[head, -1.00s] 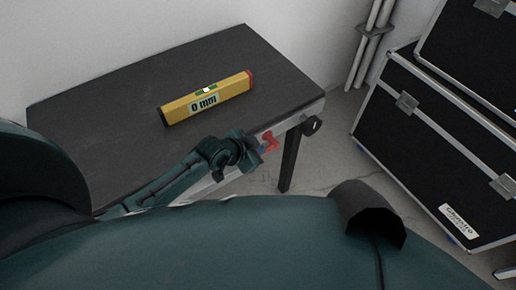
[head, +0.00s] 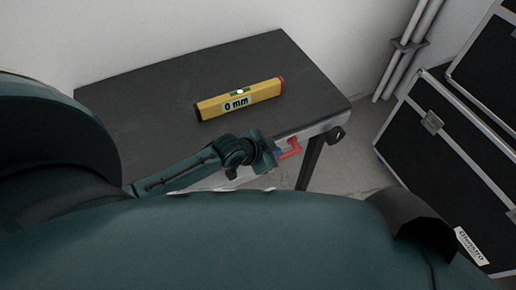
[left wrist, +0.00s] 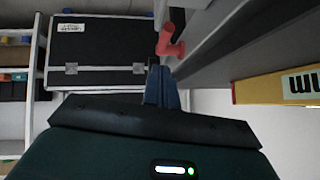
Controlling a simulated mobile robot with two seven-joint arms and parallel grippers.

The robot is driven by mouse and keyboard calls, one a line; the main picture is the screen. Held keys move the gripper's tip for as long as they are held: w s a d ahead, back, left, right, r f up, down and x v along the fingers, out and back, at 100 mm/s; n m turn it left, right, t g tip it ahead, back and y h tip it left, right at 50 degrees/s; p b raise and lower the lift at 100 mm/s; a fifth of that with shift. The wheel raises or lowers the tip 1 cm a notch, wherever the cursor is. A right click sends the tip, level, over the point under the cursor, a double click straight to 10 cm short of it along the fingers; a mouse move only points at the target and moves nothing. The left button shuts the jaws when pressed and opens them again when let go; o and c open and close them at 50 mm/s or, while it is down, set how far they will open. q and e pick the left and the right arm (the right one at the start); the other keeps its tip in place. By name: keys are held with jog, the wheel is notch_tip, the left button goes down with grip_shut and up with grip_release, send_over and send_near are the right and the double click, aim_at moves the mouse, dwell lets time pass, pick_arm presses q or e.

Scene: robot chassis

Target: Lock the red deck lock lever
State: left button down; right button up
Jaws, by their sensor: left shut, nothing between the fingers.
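The red deck lock lever (head: 289,149) sits on the near edge of the dark deck (head: 150,105), close to its right corner. It also shows in the left wrist view (left wrist: 169,42), just beyond the fingertips. My left gripper (head: 275,155) is at the deck's near edge, just left of the lever. In the left wrist view its blue fingers (left wrist: 161,72) are shut together with nothing between them. The tips are close to the lever's lower end; I cannot tell if they touch it. My right gripper is not in view.
A yellow spirit level (head: 240,99) marked "0 mm" lies on the deck. Black cases (head: 432,125) stand on the floor to the right, and grey pipes (head: 405,45) run up the wall. A shelf (left wrist: 18,120) shows at left in the wrist view.

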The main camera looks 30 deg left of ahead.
pick_arm(q)
jog(key=v, duration=0.6)
jog(key=shift+s+a, duration=0.4)
jog(key=shift+s, duration=0.15)
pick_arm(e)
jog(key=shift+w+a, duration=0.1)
pick_arm(q)
jog(key=shift+f, duration=0.1)
